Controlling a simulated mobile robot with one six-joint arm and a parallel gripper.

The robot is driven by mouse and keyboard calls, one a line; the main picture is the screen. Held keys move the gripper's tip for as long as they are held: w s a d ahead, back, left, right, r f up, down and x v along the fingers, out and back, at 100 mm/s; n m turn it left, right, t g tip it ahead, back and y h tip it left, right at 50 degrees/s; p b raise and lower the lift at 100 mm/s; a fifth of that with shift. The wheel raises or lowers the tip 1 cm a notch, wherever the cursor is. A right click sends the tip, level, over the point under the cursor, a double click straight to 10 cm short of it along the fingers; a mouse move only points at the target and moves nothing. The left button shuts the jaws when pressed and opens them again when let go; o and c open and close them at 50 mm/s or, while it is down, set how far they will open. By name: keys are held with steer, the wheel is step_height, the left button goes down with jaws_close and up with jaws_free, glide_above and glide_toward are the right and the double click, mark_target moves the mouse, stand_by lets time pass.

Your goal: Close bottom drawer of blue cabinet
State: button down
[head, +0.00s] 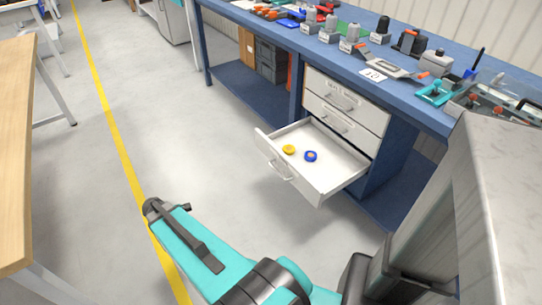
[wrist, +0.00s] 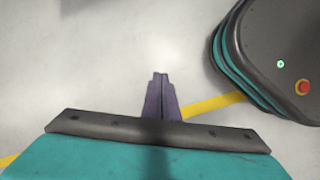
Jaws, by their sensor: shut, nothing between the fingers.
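The blue cabinet (head: 375,175) stands under the right part of the blue workbench and has white drawer fronts. Its bottom drawer (head: 335,180) is pulled far out toward the lower left. A bar handle (head: 279,171) shows on its front. A yellow ring-shaped reel (head: 289,149) and a blue reel with an orange middle (head: 311,156) lie inside it. The two drawers above look shut. My gripper (wrist: 161,78) shows in the wrist view with its fingers together and empty, above bare floor. I cannot make out the fingers in the head view; my teal arm fills the lower middle there.
The blue workbench (head: 330,55) carries many tools and parts. A yellow floor line (head: 107,110) runs along the left, beside a wooden table (head: 15,150). Floor left of the open drawer is clear. My own base shows in the wrist view's upper right.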

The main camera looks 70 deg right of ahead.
steer(key=d+r+n+h+b, duration=0.15)
steer(key=d+r, duration=0.25)
steer(key=d, duration=0.6)
steer(key=d+r+n+h+b, duration=0.15)
steer(key=d+r, duration=0.25)
steer(key=d, duration=0.7)
steer(key=s+d+r+n+g+b, duration=0.1)
steer(key=s+d+r, duration=0.2)
steer(key=d+r, duration=0.2)
steer(key=s+d+r+n+h+b, duration=0.1)
steer(key=s+d+r, duration=0.3)
steer(key=d, duration=0.5)
steer(key=shift+s+r+g+b, duration=0.3)
steer(key=shift+r+g, duration=0.1)
steer(key=shift+r, duration=0.25)
steer(key=shift+d+f, duration=0.1)
steer(key=shift+f, duration=0.05)
steer(key=b, duration=0.2)
glide_toward(277, 153)
steer(key=shift+x, duration=2.65)
